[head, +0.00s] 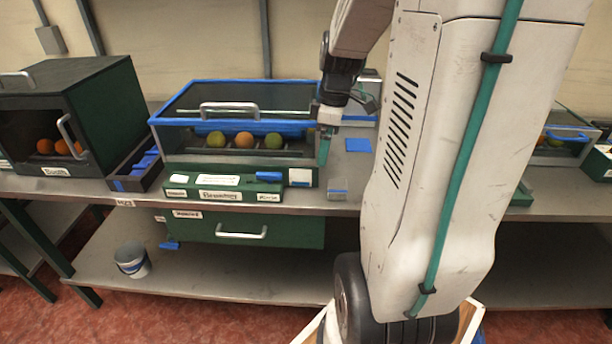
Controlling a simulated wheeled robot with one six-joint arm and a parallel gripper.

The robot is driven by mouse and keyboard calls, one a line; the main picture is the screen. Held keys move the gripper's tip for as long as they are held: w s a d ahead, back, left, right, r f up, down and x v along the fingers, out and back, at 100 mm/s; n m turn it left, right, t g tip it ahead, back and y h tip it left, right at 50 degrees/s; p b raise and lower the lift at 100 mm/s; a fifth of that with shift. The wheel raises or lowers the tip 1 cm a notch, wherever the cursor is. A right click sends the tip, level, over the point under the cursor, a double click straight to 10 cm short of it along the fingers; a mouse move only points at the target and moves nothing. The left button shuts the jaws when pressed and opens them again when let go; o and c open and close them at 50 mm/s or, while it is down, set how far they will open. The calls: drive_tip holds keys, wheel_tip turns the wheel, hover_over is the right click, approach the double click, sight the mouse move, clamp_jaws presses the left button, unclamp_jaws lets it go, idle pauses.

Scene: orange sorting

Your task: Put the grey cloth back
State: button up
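A small grey piece with a blue band, which looks like the grey cloth (338,192), lies at the bench's front edge, just right of the green base of the glass-fronted case. I cannot tell whether it is folded. My gripper (326,128) points down at the right end of the case, above and behind the grey piece and apart from it. Its fingertips are small and partly merge with the case's edge, so whether they are open or shut is unclear.
The blue-rimmed case (182,140) holds several fruits. A dark green box (118,108) with oranges stands left, beside a dark tray (128,180). A blue square (358,145) lies on the bench. A green drawer (290,235) and a bucket (132,262) are below.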

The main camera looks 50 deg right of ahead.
drive_tip(key=s+a+r+m, duration=0.2)
drive_tip(key=a+r, duration=0.1)
drive_tip(key=a, duration=0.5)
drive_tip(key=s+a+r+m, duration=0.1)
drive_tip(key=s+a+r, duration=0.1)
drive_tip(key=a+r, duration=0.35)
drive_tip(key=s+a+m, duration=0.3)
drive_tip(key=s+a, duration=0.5)
drive_tip(key=a, duration=0.2)
drive_tip(key=shift+s+a+f+m+h, duration=0.2)
drive_tip(key=shift+s+m+h, duration=0.2)
